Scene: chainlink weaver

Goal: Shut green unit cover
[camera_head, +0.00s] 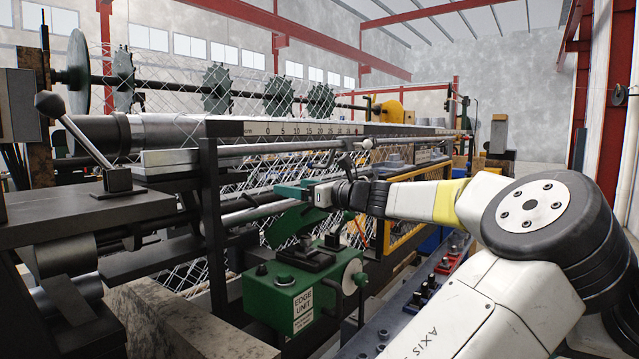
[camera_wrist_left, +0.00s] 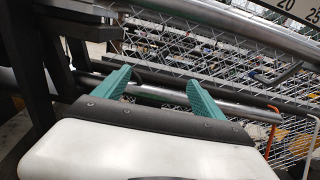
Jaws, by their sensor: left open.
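The green edge unit (camera_head: 285,300) stands low in the middle of the head view, with a lettered label, a dark block on top and a round knob on its right side. A green panel that looks like its cover (camera_head: 290,228) stands raised and tilted above and behind the block. My left gripper (camera_head: 288,190) is just above this panel, its teal fingers pointing left. I cannot tell whether it touches the panel. My right gripper is out of view.
Wire mesh (camera_wrist_left: 230,70) and horizontal bars lie close beyond the fingers. A ruled rail (camera_head: 290,129) runs above. A lever (camera_head: 75,130) stands at the left. A blue-grey panel with red controls (camera_head: 425,290) lies right of the unit, beside my arm.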

